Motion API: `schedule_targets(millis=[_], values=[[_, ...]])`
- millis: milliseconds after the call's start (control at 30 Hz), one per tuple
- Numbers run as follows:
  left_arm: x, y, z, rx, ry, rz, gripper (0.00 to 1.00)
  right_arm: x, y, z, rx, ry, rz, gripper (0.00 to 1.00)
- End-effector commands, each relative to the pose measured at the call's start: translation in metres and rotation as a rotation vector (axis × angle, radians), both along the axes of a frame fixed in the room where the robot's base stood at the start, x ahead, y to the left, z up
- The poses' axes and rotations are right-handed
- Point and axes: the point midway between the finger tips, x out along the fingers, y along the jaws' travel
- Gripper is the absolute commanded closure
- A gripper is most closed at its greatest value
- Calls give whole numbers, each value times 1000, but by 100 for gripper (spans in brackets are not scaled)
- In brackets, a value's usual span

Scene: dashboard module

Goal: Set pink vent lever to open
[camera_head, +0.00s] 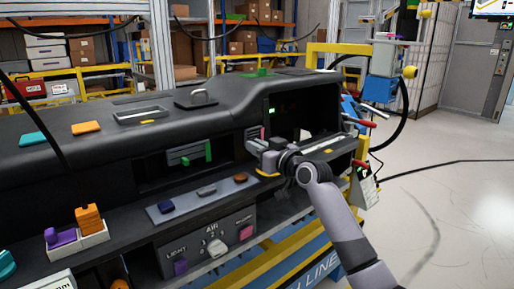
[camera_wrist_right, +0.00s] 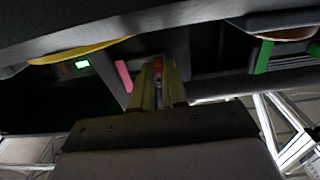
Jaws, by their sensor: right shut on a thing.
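The dashboard's side vent shows a pink part (camera_head: 262,132) in the head view, just above my right gripper (camera_head: 252,147). In the right wrist view a pink strip (camera_wrist_right: 124,76) stands beside the fingers, a little apart from them. My right gripper (camera_wrist_right: 159,75) is shut on a small reddish-pink piece, which looks like the pink vent lever (camera_wrist_right: 158,65); the fingers hide most of it. The lever's exact setting cannot be told. My left gripper is not in view.
A vent with a green lever (camera_head: 208,150) lies left of my right gripper. Floor at right is clear.

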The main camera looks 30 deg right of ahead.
Motion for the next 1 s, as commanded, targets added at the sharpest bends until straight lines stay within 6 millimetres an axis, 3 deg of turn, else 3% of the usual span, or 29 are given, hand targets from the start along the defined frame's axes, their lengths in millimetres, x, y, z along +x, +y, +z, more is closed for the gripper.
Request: schedule_targets(millis=[300,600,700,1000], values=[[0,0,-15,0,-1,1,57,2,-26,-1,-2,1,-2,100],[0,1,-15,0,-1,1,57,2,-27,0,-1,1,-2,100],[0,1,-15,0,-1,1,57,2,-27,0,-1,1,-2,62],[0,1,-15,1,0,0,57,2,-27,0,0,1,-1,62]])
